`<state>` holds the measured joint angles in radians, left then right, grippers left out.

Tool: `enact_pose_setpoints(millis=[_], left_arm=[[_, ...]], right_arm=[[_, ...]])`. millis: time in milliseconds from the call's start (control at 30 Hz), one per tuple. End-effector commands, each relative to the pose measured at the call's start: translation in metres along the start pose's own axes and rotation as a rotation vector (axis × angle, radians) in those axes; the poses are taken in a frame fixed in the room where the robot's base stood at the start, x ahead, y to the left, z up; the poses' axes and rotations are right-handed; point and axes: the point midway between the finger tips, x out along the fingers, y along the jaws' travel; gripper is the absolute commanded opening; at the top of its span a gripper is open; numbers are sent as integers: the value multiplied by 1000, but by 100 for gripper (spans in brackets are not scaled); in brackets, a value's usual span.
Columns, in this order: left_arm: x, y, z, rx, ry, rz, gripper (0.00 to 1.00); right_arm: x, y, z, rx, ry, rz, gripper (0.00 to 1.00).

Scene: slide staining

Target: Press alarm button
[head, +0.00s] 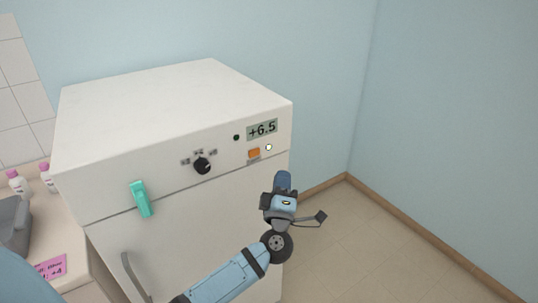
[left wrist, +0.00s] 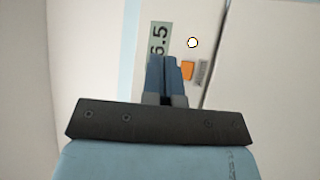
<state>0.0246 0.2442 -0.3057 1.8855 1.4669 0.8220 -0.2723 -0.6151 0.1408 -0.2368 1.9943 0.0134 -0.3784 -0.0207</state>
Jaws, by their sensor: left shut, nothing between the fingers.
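The likely alarm button is a small orange rectangle (head: 254,153) on the upper front panel of a white fridge-like cabinet (head: 170,100), just below the "+6.5" display (head: 262,129). A small round white light or knob (head: 268,147) is beside it. In the left wrist view the orange button (left wrist: 187,70) is just right of the fingertips, with the round white spot (left wrist: 192,42) above it. My left gripper (head: 283,178) is shut and empty, below and right of the button in the head view. I cannot tell whether it touches the panel. My right gripper is not in view.
A black dial (head: 202,166) and a teal latch (head: 141,199) are on the cabinet front. A counter at left holds pink-capped bottles (head: 18,184), a grey object (head: 12,225) and a pink note (head: 50,267). Open floor (head: 360,240) lies right of the cabinet, up to the blue wall.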

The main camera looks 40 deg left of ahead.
Motion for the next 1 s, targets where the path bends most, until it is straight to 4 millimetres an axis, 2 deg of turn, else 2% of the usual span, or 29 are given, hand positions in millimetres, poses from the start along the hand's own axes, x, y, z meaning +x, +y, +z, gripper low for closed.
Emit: enact_pose_setpoints(millis=[367,767,1000], left_arm=[[4,-4,-3,3,-2,3,0],[41,-31,-30,5,-1,5,0],[58,-41,-42,4,-2,3,0]], right_arm=[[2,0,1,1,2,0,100],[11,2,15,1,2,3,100],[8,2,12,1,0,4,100]])
